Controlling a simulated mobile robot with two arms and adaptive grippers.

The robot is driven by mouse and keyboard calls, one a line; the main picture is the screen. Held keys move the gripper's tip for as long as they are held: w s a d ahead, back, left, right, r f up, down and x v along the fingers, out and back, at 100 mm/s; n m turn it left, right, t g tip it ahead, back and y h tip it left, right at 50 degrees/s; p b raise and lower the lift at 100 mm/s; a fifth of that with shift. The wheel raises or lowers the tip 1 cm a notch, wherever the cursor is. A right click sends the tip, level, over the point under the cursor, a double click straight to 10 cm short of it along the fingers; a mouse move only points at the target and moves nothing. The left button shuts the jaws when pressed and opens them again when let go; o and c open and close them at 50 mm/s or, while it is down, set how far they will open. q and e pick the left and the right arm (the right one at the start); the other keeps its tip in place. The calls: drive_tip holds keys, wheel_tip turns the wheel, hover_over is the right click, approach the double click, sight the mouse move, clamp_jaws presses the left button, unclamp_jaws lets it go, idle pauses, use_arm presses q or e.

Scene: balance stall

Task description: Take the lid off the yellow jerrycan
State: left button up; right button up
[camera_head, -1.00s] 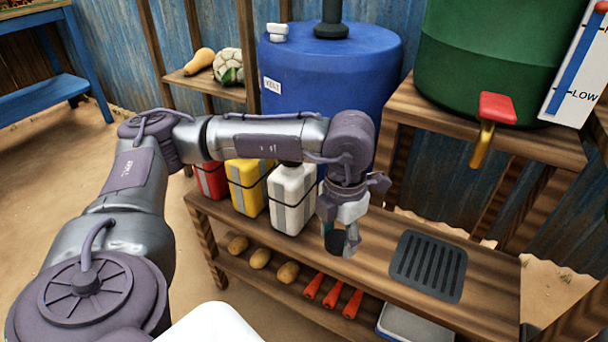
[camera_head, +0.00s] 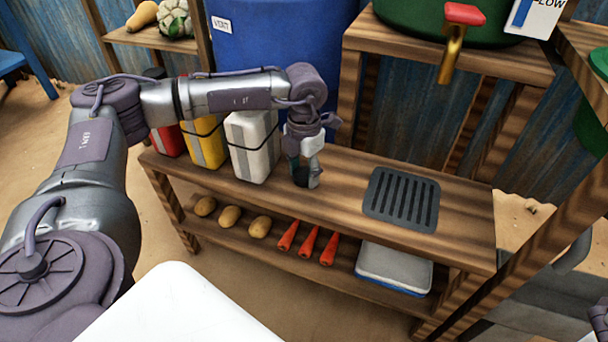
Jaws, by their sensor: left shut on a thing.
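The yellow jerrycan (camera_head: 207,148) stands on the wooden bench top between a red jerrycan (camera_head: 169,140) and a white jerrycan (camera_head: 252,150). My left forearm crosses in front of its top, so its mouth is hidden. My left gripper (camera_head: 305,178) points down to the right of the white jerrycan. It is shut on a small dark round thing (camera_head: 300,174) that looks like a lid, at or just above the bench top; I cannot tell if it touches. A small part of what seems to be my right gripper (camera_head: 599,320) shows at the lower right edge, its jaws unclear.
A dark slotted mat (camera_head: 402,199) lies on the bench right of my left gripper, with bare wood around it. Potatoes (camera_head: 229,216), carrots (camera_head: 308,242) and a grey box (camera_head: 394,267) are on the lower shelf. A blue barrel (camera_head: 285,45) stands behind; a red-handled tap (camera_head: 455,40) is above right.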

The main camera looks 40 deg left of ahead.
use_arm(q)
drive_tip(key=shift+r, duration=0.1)
drive_tip(key=shift+f, duration=0.2)
drive_tip(key=o, duration=1.3)
